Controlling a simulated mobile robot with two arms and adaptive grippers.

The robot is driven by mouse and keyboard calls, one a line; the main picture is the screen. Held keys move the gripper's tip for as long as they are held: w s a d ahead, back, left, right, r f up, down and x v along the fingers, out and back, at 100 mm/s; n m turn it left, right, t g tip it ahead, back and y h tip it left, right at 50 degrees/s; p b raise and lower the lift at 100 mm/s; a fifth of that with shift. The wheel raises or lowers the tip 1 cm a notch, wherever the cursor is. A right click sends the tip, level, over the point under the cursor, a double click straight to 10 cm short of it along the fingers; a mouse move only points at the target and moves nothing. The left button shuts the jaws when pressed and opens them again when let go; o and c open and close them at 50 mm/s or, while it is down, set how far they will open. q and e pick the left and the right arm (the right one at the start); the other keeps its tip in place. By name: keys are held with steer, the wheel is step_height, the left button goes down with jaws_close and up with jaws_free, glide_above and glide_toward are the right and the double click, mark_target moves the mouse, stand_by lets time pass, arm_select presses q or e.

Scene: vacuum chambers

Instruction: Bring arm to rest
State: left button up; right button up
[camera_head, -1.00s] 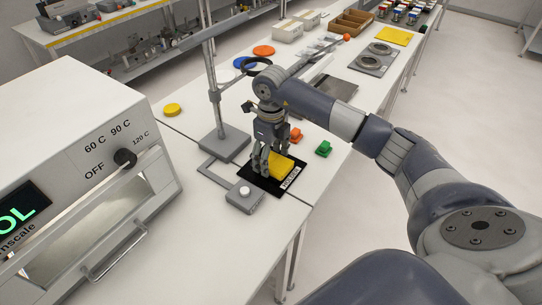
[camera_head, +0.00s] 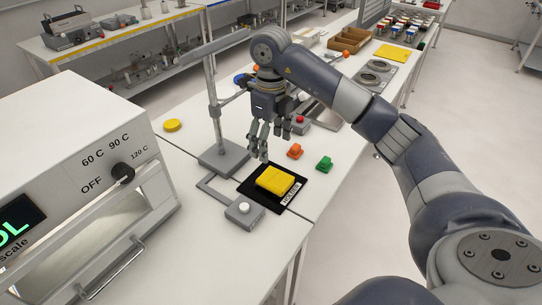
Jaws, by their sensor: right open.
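My right arm (camera_head: 350,100) reaches in from the right over the white table. My right gripper (camera_head: 270,142) is open and empty, with its fingers pointing down. It is above and behind a yellow block (camera_head: 275,181), apart from it. The yellow block lies on a black labelled pad (camera_head: 259,190). My left gripper does not show.
A grey stand (camera_head: 222,158) with a tall post rises just left of my right gripper. A grey box with a white button (camera_head: 244,208) is in front. Orange (camera_head: 295,151) and green (camera_head: 324,163) pieces lie to the right. A large oven-like device (camera_head: 75,170) fills the left.

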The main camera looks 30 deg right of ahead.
steer(key=shift+r, duration=0.5)
